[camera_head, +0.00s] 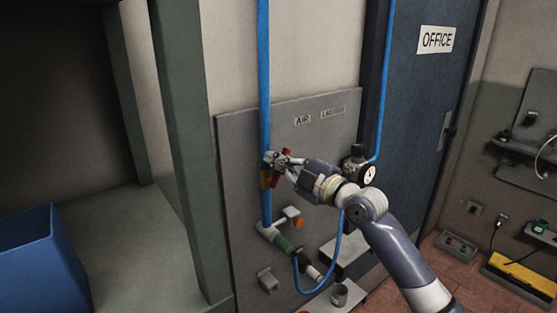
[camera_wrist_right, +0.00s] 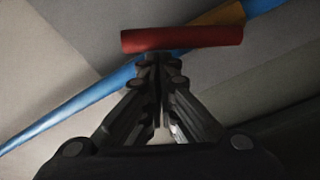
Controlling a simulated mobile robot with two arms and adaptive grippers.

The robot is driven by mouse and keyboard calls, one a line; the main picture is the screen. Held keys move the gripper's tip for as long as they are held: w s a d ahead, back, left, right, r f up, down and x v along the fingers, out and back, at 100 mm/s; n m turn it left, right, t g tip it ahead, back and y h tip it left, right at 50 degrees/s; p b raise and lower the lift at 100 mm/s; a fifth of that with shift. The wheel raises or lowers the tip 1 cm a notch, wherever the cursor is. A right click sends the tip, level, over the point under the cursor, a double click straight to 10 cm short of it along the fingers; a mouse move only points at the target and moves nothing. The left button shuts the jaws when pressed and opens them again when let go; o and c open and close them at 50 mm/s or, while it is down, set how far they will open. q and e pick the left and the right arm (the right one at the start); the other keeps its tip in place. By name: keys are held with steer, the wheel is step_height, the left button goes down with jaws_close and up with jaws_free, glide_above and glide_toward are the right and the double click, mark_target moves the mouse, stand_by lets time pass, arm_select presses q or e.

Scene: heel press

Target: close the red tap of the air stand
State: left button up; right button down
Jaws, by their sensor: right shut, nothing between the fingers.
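The red tap handle (camera_head: 275,181) sits at a brass-coloured valve body (camera_head: 265,179) on the vertical blue pipe (camera_head: 264,80) of the grey air stand panel (camera_head: 240,150). My right gripper (camera_head: 273,159) is at the handle, and its fingers hide part of it. In the right wrist view the red handle (camera_wrist_right: 182,39) lies across, just beyond the fingertips (camera_wrist_right: 160,60), at a slant to the blue pipe (camera_wrist_right: 75,108). The fingers are shut with nothing between them. I cannot tell whether they touch the handle. My left gripper is not in view.
An orange knob (camera_head: 291,213) and a green-banded fitting (camera_head: 283,243) sit below the tap. A gauge (camera_head: 369,174) is behind my right arm. A green post (camera_head: 186,120) stands left of the panel, a blue bin (camera_head: 40,265) farther left. The office door (camera_head: 415,110) is at right.

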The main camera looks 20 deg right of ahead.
steer(key=shift+d, duration=0.15)
steer(key=shift+d+m+b, duration=0.3)
steer(key=shift+m+b, duration=0.15)
steer(key=shift+m, duration=0.25)
steer(key=w+d+f+m+t+h+b, duration=0.1)
steer(key=w+d+f+m+b, duration=0.1)
steer(key=m, duration=1.1)
steer(key=shift+d+f+t+h+b, duration=0.4)
steer(key=shift+d+f, duration=0.6)
steer(key=shift+d, duration=0.75)
steer(key=shift+w, duration=0.1)
step_height(320, 180, up, 4)
steer(key=p, duration=0.4)
steer(key=b+v, duration=0.5)
steer(key=v, duration=0.4)
